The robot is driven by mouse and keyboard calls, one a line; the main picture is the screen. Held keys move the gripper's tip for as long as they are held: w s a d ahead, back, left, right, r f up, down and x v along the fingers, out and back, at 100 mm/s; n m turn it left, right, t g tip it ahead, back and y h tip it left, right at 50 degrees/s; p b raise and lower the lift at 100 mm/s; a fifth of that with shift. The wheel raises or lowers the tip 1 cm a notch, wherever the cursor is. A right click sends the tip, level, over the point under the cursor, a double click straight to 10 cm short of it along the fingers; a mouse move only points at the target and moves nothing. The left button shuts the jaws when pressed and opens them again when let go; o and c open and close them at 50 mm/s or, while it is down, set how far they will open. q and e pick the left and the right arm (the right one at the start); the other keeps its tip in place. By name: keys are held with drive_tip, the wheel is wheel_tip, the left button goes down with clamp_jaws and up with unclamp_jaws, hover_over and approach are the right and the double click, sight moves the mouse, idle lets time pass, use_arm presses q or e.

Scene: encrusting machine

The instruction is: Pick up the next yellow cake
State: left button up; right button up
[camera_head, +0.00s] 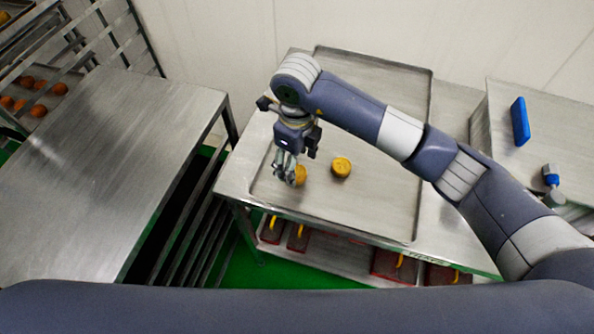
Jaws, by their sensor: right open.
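Two yellow cakes lie on a metal tray (385,215) on the steel table. One cake (341,167) lies in the open to the right of my right gripper. The other cake (300,175) is at the fingertips of my right gripper (287,177) and is partly hidden by them. The gripper points down and is open. I cannot tell whether its fingers touch this cake. My left gripper is not in view.
A bare steel table (110,150) stands at the left, with a gap between it and the tray's table. A rack (60,75) with orange-brown round items is at the upper left. A blue object (519,121) stands on a steel surface at the right.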

sight(298, 172)
drive_tip(key=f, duration=0.2)
drive_tip(key=f+p, duration=0.1)
drive_tip(key=f, duration=0.1)
drive_tip(key=shift+w+d+f, duration=0.2)
drive_tip(key=shift+f, duration=0.2)
drive_tip(key=c, duration=1.1)
drive_tip(key=shift+r, duration=0.1)
drive_tip(key=shift+c, duration=0.2)
